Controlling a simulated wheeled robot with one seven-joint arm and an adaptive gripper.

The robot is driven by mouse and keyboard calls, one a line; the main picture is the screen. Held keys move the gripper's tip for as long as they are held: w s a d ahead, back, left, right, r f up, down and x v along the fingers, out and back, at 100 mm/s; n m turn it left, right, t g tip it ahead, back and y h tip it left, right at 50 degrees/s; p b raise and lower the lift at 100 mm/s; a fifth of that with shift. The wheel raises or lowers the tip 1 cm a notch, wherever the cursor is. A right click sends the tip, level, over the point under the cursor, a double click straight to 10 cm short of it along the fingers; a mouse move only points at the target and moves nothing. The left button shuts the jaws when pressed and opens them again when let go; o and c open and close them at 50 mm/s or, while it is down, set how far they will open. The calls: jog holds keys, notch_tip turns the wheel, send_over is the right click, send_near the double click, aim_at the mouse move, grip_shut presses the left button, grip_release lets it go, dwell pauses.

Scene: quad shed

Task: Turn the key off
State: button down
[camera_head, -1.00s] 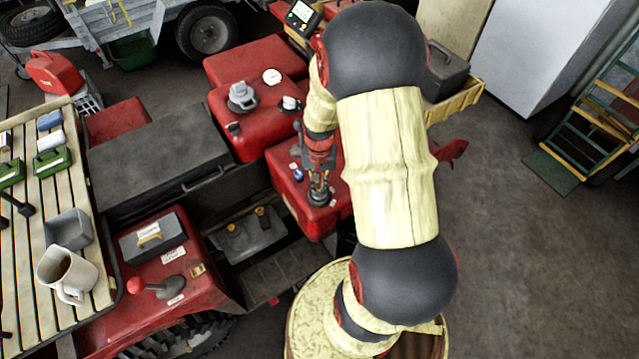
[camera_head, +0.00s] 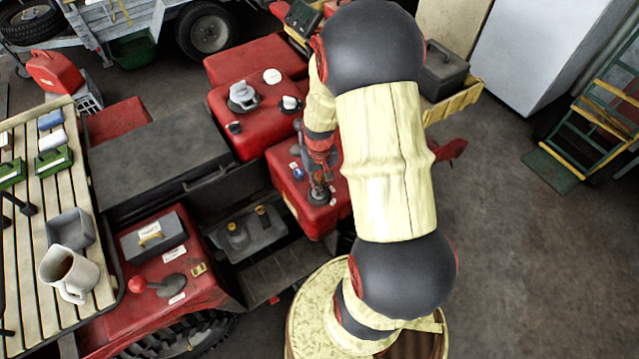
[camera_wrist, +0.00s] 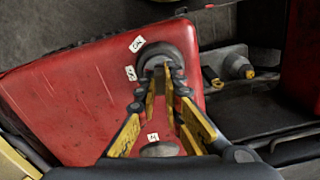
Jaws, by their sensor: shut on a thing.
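The red panel (camera_head: 290,185) carries the key switch. In the wrist view its round dark switch collar (camera_wrist: 182,42) sits near the panel's top edge. A white label reading "ON" (camera_wrist: 137,44) is at its upper left, and a second small label (camera_wrist: 130,73) is at its left. My gripper (camera_head: 319,196) is down at the switch. In the wrist view its yellow-and-black fingers (camera_wrist: 165,74) converge at the collar's middle and are shut on the key, which they mostly hide. The key's exact angle cannot be made out.
A dark-screened display unit (camera_head: 302,17) stands behind my arm. A grey fuel cap (camera_head: 242,94) is on the tank left of my gripper. A grey battery (camera_head: 250,236) with yellow caps sits below. A slatted table (camera_head: 25,250) holds a mug (camera_head: 68,272).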

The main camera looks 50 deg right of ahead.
jog(key=n, duration=0.4)
jog(key=shift+n+p, duration=0.35)
jog(key=shift+n, duration=0.05)
jog(key=c, duration=2)
grip_release()
jog(key=shift+o, duration=0.2)
jog(key=shift+r, duration=0.1)
notch_tip(320, 180, up, 8)
jog(key=p, duration=0.6)
